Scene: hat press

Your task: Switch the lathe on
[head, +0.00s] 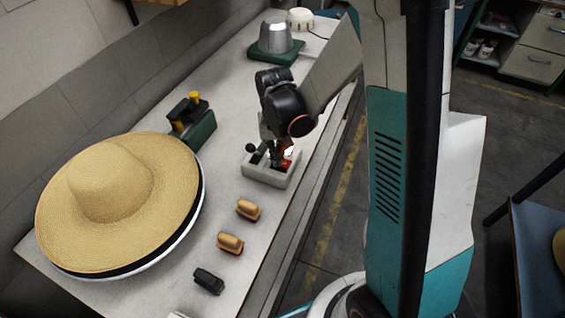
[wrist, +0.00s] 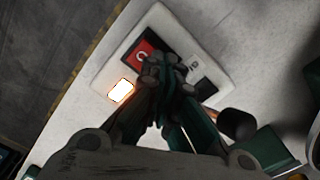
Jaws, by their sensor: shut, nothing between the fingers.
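A pale switch box (head: 268,181) stands on the bench near its front edge. In the wrist view the box (wrist: 205,50) carries a red switch part (wrist: 135,57), a dark part (wrist: 212,92) with a white label, and a brightly lit lamp (wrist: 120,90). A black ball knob (wrist: 236,124) stands beside the box. My gripper (wrist: 170,68) is shut and empty, with its fingertips over the middle of the box, between the red and dark parts. In the head view my gripper (head: 274,155) points down at the box. Whether the fingertips touch it I cannot tell; they hide its middle.
A wide straw hat (head: 120,190) lies on a round stand at the bench's left. A green and black device (head: 193,122) stands behind the box. Two brown-topped brushes (head: 239,225) and a black block (head: 209,281) lie in front. A metal dome (head: 275,35) stands at the far end.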

